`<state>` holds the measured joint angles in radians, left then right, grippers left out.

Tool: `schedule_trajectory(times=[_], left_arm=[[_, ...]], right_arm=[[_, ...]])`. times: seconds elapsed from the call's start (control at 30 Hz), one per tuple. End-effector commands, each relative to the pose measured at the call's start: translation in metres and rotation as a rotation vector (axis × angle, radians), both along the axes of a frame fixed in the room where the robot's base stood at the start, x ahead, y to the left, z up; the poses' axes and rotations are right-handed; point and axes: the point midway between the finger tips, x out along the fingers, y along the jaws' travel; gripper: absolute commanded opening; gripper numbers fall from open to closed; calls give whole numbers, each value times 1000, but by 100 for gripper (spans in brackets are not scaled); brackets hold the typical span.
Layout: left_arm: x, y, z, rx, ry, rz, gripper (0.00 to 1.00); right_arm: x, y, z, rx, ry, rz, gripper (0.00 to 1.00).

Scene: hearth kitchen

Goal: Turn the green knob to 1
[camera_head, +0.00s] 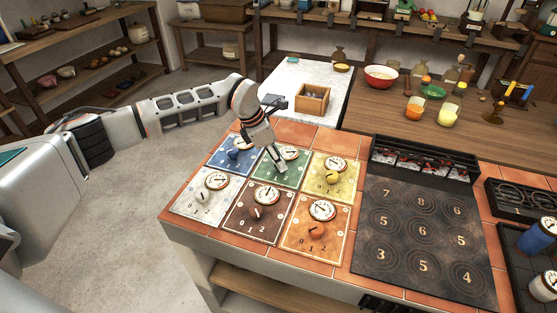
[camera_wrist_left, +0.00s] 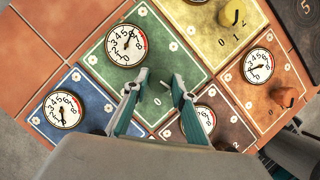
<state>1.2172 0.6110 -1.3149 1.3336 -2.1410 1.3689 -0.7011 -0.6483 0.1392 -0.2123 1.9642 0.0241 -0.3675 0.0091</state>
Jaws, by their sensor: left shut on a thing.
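The green panel (camera_head: 297,174) lies in the back row of a tiled counter, between the blue and yellow panels. It also shows in the left wrist view (camera_wrist_left: 103,72), with a round white dial (camera_wrist_left: 126,45) and a printed 0 near the fingers. My left gripper (camera_head: 281,168) reaches down onto this panel, its fingers at the knob's place below the dial. In the left wrist view the left gripper (camera_wrist_left: 163,82) has its two fingers a little apart, closed around the green knob.
Close around are the blue panel (camera_head: 222,162), yellow panel (camera_head: 346,186), white panel (camera_head: 187,206), brown panel (camera_head: 238,223) and orange panel (camera_head: 298,240), with dials and knobs. A dark numbered plate (camera_head: 405,220) lies to the right. A wooden box (camera_head: 312,108) stands behind.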

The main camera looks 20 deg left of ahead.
Motion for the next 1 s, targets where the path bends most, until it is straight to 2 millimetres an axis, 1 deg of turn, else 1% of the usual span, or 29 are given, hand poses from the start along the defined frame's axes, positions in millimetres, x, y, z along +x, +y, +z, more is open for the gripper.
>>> schedule_trajectory(times=[0.2, 0.4, 0.97, 1.0], left_arm=[[2, 1, 0, 0, -2, -131, 4], [2, 1, 0, 1, -1, -205, 4], [2, 1, 1, 1, -3, -237, 4], [2, 1, 1, 0, -3, -236, 33]], right_arm=[[-2, 0, -8, 0, 5, 1, 40], [-3, 0, -12, -1, 8, 0, 40], [-5, 0, -15, -1, 14, 1, 40], [-5, 0, -15, -1, 14, 1, 40]])
